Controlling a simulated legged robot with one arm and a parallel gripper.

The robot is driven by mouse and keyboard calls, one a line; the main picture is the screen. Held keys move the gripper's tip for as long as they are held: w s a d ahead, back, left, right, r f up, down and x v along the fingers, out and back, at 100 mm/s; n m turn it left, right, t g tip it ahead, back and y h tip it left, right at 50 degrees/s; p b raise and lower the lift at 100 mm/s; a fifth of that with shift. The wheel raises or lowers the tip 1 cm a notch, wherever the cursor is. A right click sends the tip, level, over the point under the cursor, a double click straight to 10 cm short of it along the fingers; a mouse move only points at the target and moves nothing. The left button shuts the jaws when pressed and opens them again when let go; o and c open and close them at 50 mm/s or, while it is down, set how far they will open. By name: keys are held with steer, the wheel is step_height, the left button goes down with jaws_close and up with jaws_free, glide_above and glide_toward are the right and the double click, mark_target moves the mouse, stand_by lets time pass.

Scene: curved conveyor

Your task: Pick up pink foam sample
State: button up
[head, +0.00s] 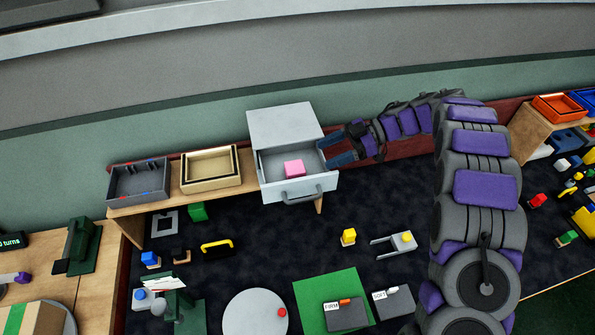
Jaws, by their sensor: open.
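The pink foam sample (294,168) is a small pink block. It lies inside the open drawer of a light grey drawer unit (284,122) at the back of the work area. The drawer (288,192) is pulled out towards the front, with a grey handle on its face. My gripper (338,150) is at the right side of the drawer, its bluish fingers apart and pointing left towards the drawer. It is open and appears empty. The pink foam sample is to the left of the fingers, apart from them.
A grey divided tray (138,182) and a cream box (211,169) stand left of the drawer unit. On the dark surface are a green block (198,211), a yellow handle (217,246), a white disc (254,314) and a green mat (312,290). An orange tray (556,107) stands far right.

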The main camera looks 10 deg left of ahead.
mark_target(297, 166)
steer(key=b+x, duration=0.1)
steer(key=x, duration=0.5)
steer(key=shift+a+f, duration=0.15)
steer(key=shift+a, duration=0.2)
steer(key=shift+s+a+f, duration=0.4)
steer(key=shift+a+f, duration=0.05)
steer(key=shift+a, duration=0.05)
steer(key=x, duration=0.1)
steer(key=b+x, duration=0.1)
steer(key=x, duration=0.2)
steer(key=shift+w+a+f, duration=0.2)
steer(key=shift+w+a, duration=0.05)
steer(key=shift+a, duration=0.15)
steer(key=shift+d, duration=0.2)
steer(key=shift+c, duration=0.2)
steer(key=c, duration=0.7)
